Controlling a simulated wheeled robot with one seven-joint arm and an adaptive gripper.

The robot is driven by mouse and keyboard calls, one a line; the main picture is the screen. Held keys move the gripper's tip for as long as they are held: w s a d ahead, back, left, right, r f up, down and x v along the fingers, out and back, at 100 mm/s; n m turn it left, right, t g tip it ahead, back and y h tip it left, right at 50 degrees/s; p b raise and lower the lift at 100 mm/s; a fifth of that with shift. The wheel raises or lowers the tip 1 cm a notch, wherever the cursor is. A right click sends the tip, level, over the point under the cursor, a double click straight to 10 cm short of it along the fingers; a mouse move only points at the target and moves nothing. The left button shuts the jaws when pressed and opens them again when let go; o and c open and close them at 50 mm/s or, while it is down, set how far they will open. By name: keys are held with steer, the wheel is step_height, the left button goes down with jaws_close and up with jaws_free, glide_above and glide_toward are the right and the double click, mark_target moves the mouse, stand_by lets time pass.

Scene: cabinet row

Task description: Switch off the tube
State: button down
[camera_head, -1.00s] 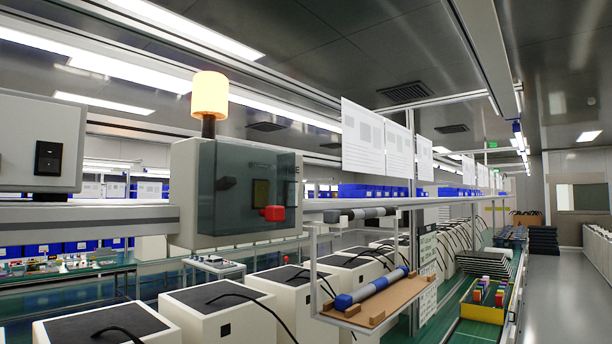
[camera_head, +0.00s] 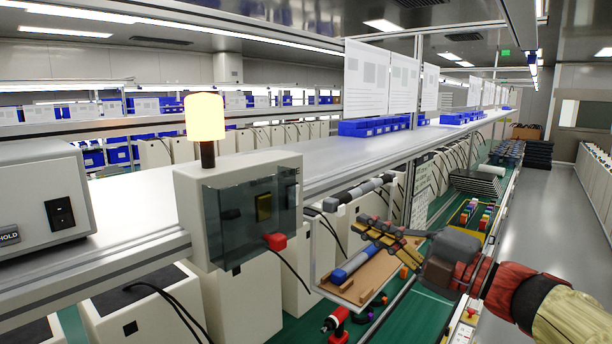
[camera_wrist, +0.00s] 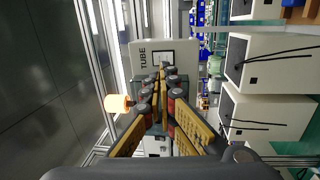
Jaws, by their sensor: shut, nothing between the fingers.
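The tube unit (camera_head: 232,170) is a pale grey box at the edge of the shelf, with a dark see-through front cover (camera_head: 235,222) and a red connector (camera_head: 277,241). Its lamp (camera_head: 205,117) glows pale yellow; in the wrist view the lamp (camera_wrist: 117,103) looks orange. The wrist view shows the box's side (camera_wrist: 184,50) marked TUBE, with a switch plate (camera_wrist: 160,57) partly behind my fingertips. My gripper (camera_head: 362,227) is shut and empty, to the right of the box in the head view. In the wrist view its fingertips (camera_wrist: 163,72) overlap the box; contact cannot be told.
A grey device (camera_head: 45,205) with a black switch stands left on the shelf. A wooden tray (camera_head: 350,282) with a blue-ended cylinder lies below my gripper. A red-and-black tool (camera_head: 337,322) is lower. Blue bins (camera_head: 372,126) stand behind. The aisle at right is clear.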

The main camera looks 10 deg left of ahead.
steer(key=shift+s+a+n+g+y, duration=0.3)
steer(key=shift+s+n+g, duration=0.1)
steer(key=shift+n, duration=0.1)
steer(key=shift+w+r, duration=0.1)
steer(key=p+x, duration=0.3)
steer(key=x, duration=1.1)
steer(key=shift+w+a+r, duration=0.1)
steer(key=shift+a+r, duration=0.05)
steer(key=shift+a, duration=0.1)
